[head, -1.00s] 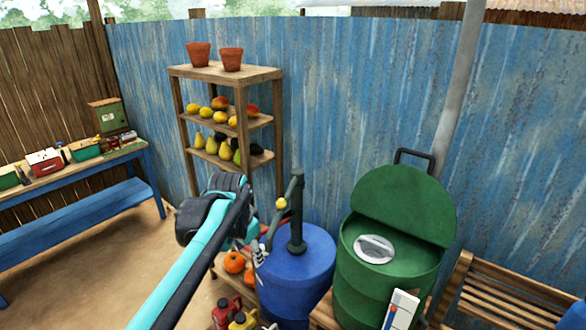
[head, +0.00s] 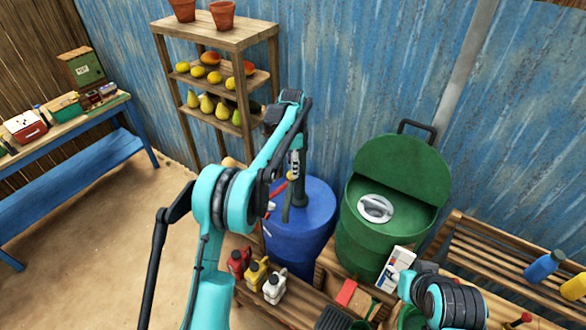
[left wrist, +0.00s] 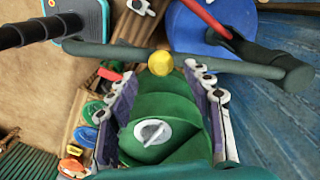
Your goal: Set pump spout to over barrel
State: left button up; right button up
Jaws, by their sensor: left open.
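A dark green hand pump (head: 301,192) stands on the blue barrel (head: 312,228). A yellow ball (left wrist: 160,63) sits on its dark tube (left wrist: 105,51), which runs across the left wrist view. My left gripper (left wrist: 161,75) is open, with the yellow ball between its fingertips; I cannot tell whether they touch it. In the head view, the left gripper (head: 294,165) points down beside the pump and partly hides it. A red bar (left wrist: 204,17) shows past the tube. The green barrel (head: 368,243), with a raised lid, stands right of the blue one. My right gripper is not in view.
Several small cans, one of them yellow (head: 256,274), stand in front of the blue barrel. A white carton (head: 396,268) stands before the green barrel. A shelf (head: 243,37) with fruit and pots is behind left. A slatted bench (head: 480,262) is at right.

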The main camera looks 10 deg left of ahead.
pick_arm(q)
jog(key=f, duration=0.3)
jog(key=shift+w+a+f+p, duration=0.15)
jog(key=shift+a+f+p, duration=0.05)
jog(key=shift+p, duration=0.1)
jog(key=shift+f, duration=0.15)
jog(key=shift+d, duration=0.1)
jog(key=shift+c, duration=0.3)
grip_shut()
